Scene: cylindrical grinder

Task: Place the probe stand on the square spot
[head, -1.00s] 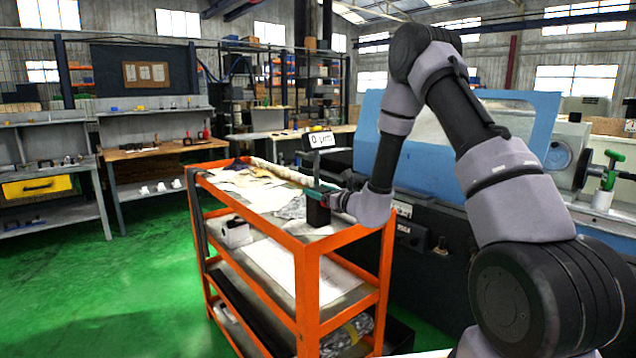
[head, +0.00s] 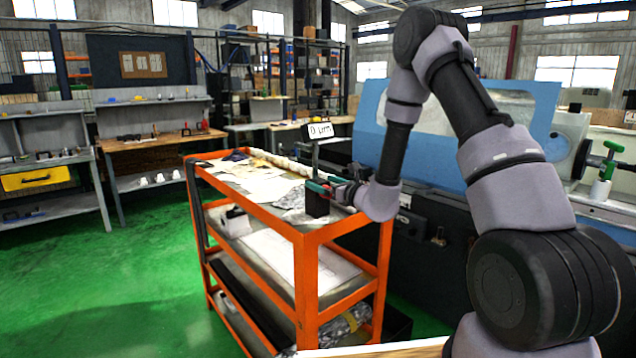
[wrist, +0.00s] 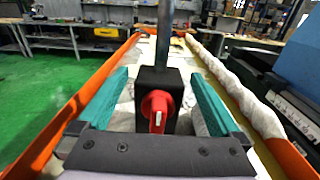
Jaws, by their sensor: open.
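The probe stand has a black block base (head: 317,204), a thin upright post and a small display reading about "0 µm" (head: 317,130). It stands upright on the top shelf of the orange cart (head: 307,237). In the wrist view its base (wrist: 172,78) has a red knob (wrist: 157,110) on the near face. My gripper (head: 318,187) is open, with its teal fingers on either side of the base. In the wrist view, gaps show between my gripper (wrist: 157,104) fingers and the block. I cannot make out the square spot in either view.
Papers and cloths (head: 250,185) lie on the cart top, with a pale rolled length (head: 277,160) along its right side. A blue and grey machine (head: 540,110) stands behind my arm. A wooden edge (head: 385,350) shows at the bottom. Green floor at left is clear.

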